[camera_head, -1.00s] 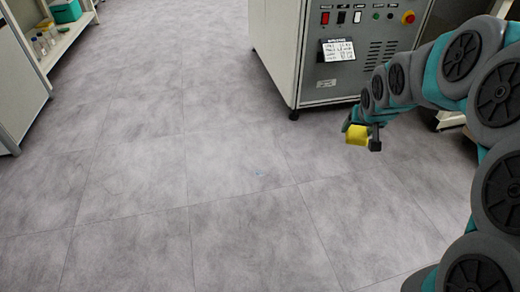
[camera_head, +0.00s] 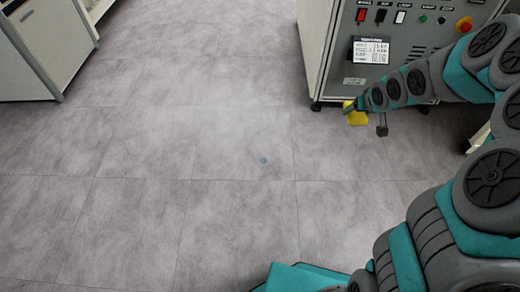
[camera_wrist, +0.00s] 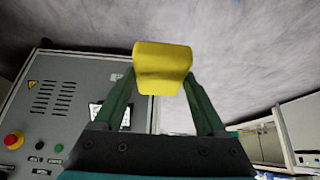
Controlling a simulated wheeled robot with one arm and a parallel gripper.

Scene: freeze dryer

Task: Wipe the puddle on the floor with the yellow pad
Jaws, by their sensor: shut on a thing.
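The yellow pad (camera_head: 356,116) is held at the end of my arm, in front of the grey machine's lower edge in the head view. In the wrist view the yellow pad (camera_wrist: 163,67) sits between the two green fingers of my gripper (camera_wrist: 162,88), which is shut on it. The puddle (camera_head: 264,160) is a small bluish spot on the grey floor (camera_head: 140,215), left of and nearer than the pad. The pad appears above the floor and apart from the puddle. The puddle cannot be made out in the wrist view.
A grey machine (camera_head: 378,82) with buttons and a display stands at the back right, close behind my gripper. A white cabinet (camera_head: 40,50) stands at the far left. The floor around the puddle is clear.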

